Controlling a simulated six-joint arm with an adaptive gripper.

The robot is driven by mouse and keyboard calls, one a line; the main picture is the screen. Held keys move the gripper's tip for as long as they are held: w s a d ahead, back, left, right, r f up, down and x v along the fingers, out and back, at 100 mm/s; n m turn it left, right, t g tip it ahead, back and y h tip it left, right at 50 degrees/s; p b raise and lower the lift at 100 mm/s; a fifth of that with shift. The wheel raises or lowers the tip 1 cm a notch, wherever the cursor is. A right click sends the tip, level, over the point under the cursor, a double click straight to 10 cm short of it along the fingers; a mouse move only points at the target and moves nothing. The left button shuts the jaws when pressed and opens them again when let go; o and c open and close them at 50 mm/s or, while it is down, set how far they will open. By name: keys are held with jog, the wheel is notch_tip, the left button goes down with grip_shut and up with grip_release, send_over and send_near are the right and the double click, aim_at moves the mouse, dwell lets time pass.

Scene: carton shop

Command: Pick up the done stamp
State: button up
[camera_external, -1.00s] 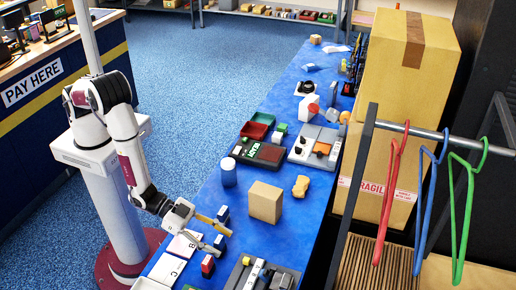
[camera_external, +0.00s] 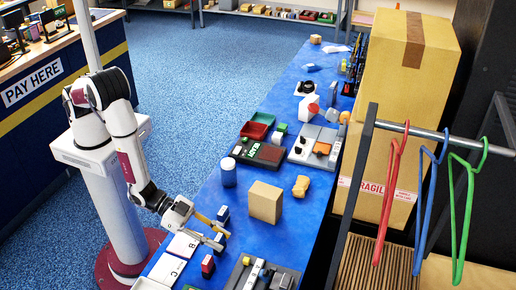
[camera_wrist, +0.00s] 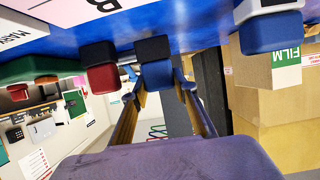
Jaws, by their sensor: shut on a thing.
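My gripper (camera_external: 220,236) is low over the near part of the blue table, its yellowish fingers shut on a small blue stamp (camera_external: 220,241). In the wrist view this blue stamp with a dark part (camera_wrist: 156,72) sits between the fingertips (camera_wrist: 160,86). A red stamp with a dark part (camera_wrist: 101,72) stands beside it, and also shows in the external view (camera_external: 207,265). Another blue stamp (camera_external: 222,213) stands on the other side, apart from the fingers; it is blue and light grey in the wrist view (camera_wrist: 270,30). No "done" lettering is readable on any stamp.
White lettered cards (camera_external: 182,246) lie left of the stamps. A cardboard box (camera_external: 265,202) and a blue cylinder (camera_external: 229,173) stand farther along the table. A grey tray (camera_external: 262,274) with items lies at the near right. Clear table lies between the stamps and box.

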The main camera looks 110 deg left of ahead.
aim_at(218, 237)
jog(key=shift+r, duration=4.45)
